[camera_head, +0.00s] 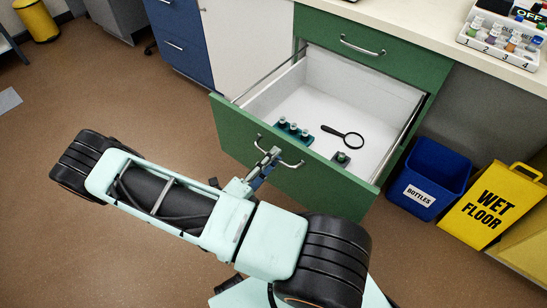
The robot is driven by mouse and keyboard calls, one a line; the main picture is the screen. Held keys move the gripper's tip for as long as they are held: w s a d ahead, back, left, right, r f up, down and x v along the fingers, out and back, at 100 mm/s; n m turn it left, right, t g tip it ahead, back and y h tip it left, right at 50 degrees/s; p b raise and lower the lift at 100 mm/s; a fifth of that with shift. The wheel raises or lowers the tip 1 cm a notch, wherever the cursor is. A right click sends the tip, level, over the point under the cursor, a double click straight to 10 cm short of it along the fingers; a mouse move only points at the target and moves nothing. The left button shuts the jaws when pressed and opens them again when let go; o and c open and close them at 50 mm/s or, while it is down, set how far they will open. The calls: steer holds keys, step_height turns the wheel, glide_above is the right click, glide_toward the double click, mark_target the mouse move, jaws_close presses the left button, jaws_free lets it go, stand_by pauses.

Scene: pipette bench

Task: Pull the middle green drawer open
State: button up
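The middle green drawer (232,131) is pulled far out of its cabinet, its white inside showing. Its silver handle (292,163) is on the front panel. My gripper (272,154) reaches over from the left and its fingers are closed around the handle; the fingertips are small and partly hide the bar. Inside the drawer lie a teal rack with several small vials (293,130), a black magnifying glass (344,136) and a small dark block (341,158).
The green drawer above (390,58) is shut. A blue bottles bin (428,178) and a yellow wet floor sign (492,205) stand right of the open drawer. A numbered vial rack (498,46) is on the counter.

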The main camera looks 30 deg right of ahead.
steer(key=v, duration=1.1)
steer(key=shift+s+a, duration=0.15)
steer(key=shift+a, duration=0.05)
